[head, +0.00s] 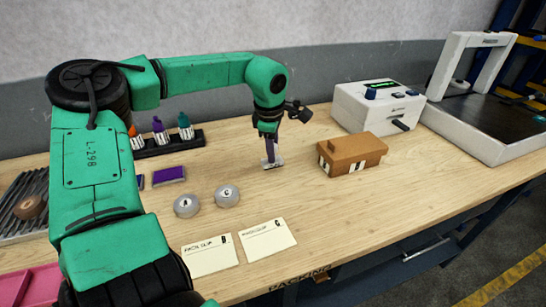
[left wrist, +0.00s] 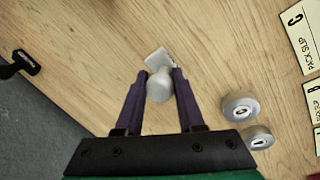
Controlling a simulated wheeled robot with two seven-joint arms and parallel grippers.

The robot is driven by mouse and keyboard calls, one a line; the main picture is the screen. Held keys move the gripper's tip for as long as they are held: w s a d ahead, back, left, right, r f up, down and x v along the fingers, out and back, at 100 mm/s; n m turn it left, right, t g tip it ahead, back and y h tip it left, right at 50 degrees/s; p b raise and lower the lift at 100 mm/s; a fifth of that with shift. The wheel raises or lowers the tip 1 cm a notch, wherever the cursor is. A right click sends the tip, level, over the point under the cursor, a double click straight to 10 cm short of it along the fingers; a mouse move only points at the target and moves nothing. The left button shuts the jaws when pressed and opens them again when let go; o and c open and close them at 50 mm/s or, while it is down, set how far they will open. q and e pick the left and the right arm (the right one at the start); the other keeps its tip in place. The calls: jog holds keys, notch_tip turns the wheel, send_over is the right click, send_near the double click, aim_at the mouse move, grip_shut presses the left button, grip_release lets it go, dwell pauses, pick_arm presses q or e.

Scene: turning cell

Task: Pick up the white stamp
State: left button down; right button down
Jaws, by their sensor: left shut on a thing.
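My left gripper (head: 268,150) points down at the middle of the table, its purple fingers closed around the white stamp. The stamp's pale base (head: 273,164) shows just below the fingertips. In the left wrist view, both fingers (left wrist: 160,85) press on the sides of the stamp's rounded white handle (left wrist: 159,88), and its flat base (left wrist: 157,59) shows beyond. I cannot tell whether the base touches the table or is slightly above it. My right gripper is not in view.
A brown box (head: 352,153) stands right of the stamp, with a white machine (head: 378,104) behind. A bottle rack (head: 170,144) is at the left.

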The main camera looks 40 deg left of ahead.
pick_arm(q)
jog(key=w+a+v, duration=0.1)
jog(key=v, duration=0.7)
jog(key=w+v, duration=0.2)
jog(key=v, duration=0.7)
jog(key=shift+a+r, duration=0.35)
jog(key=shift+r, duration=0.1)
jog(key=c, duration=1.2)
grip_release()
jog(key=c, duration=2)
grip_release()
jog(key=shift+s+f, duration=0.1)
jog(key=shift+f, duration=0.05)
